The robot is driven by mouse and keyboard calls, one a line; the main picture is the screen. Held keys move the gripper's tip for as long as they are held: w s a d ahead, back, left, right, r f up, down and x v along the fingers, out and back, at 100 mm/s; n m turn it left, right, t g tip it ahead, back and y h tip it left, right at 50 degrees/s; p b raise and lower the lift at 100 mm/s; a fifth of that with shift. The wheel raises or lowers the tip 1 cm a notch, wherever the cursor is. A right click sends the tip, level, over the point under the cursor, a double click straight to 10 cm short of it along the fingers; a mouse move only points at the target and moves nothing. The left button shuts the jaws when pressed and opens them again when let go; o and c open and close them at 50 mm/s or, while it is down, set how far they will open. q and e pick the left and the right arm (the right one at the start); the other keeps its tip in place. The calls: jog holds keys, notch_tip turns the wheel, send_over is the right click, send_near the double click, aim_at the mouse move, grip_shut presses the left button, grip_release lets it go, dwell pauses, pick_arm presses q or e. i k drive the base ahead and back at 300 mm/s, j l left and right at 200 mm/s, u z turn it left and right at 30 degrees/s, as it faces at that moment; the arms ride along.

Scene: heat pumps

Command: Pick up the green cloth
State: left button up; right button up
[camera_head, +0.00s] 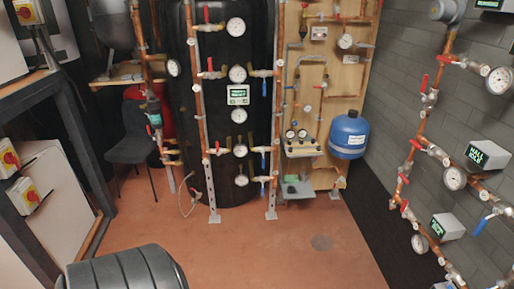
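A small green patch (291,178) lies on a low grey shelf (298,191) at the foot of the wooden board. It may be the green cloth, but it is too small and far off to tell its shape. Neither of my grippers shows in the head view.
A blue tank (348,135) hangs right of the shelf. Copper pipes with gauges line the right wall. A black tank (225,100) stands at the back, left of the board. A dark ribbed object (125,270) is at the front left. The orange floor (260,245) is mostly clear.

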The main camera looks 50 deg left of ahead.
aim_at(293, 179)
jog(key=i+j+u, duration=0.65)
jog(key=i+u, duration=0.55)
jog(key=i+j, duration=0.05)
jog(key=i, duration=0.05)
